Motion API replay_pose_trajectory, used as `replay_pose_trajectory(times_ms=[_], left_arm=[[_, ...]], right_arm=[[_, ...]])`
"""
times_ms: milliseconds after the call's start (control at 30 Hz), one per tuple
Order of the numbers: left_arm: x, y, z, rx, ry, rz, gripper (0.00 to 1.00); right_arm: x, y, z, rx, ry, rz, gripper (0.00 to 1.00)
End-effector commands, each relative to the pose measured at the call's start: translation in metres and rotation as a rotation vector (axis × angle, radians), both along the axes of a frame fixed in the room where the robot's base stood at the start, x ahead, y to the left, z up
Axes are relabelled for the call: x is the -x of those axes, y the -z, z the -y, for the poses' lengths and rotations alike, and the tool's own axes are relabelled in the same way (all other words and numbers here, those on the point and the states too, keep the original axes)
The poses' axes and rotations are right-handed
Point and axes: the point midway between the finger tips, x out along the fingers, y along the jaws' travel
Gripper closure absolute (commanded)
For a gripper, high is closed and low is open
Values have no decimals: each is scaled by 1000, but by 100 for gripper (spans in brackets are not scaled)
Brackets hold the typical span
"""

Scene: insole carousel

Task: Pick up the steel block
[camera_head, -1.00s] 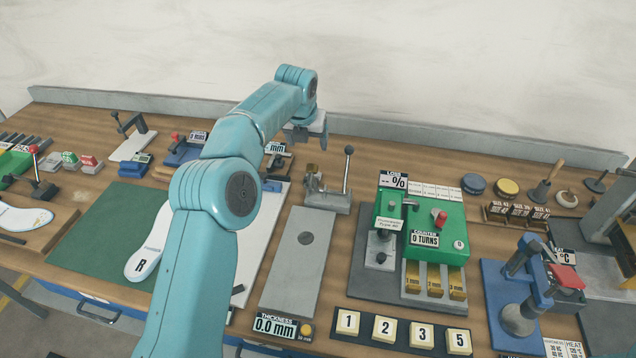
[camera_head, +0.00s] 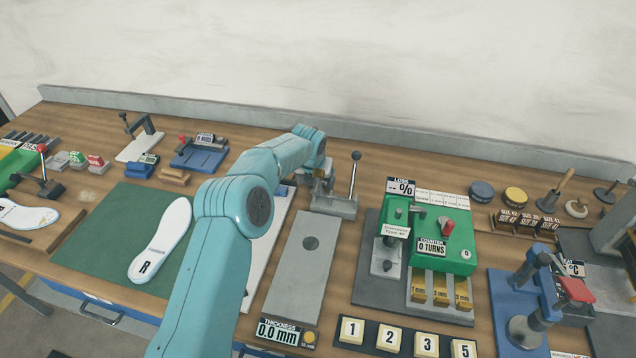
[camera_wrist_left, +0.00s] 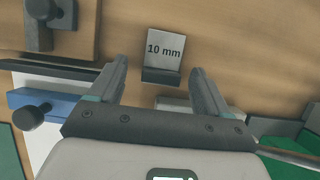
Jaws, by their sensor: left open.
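The steel block (camera_wrist_left: 165,45) is a small light grey block marked "10 mm" with a darker front side. In the left wrist view it stands on the wooden table at top centre, just past and between my fingertips. My left gripper (camera_wrist_left: 158,72) is open, one finger to each side, and nothing is between the fingers. In the head view the left gripper (camera_head: 319,171) is low at the back of the table, left of the upright lever. I cannot make out the block in the head view; my arm and gripper cover that area. My right gripper is not in view.
The lever fixture (camera_head: 335,202) stands close to the gripper's right. The grey thickness plate (camera_head: 303,265) is in front of it. A green counter machine (camera_head: 455,254) is further right. A green mat (camera_head: 110,225) with an insole (camera_head: 163,240) lies left. A wall closes the back.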

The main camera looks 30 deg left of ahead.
Motion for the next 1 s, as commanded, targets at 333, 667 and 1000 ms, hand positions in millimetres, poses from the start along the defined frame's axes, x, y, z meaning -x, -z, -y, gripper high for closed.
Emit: replay_pose_trajectory(times_ms=[333,667,1000], left_arm=[[-8,15,-2,0,0,1,22],[-8,14,-1,1,0,1,84],[-8,4,-2,-1,-1,4,84]], right_arm=[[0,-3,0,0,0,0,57],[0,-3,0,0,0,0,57],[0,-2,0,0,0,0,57]])
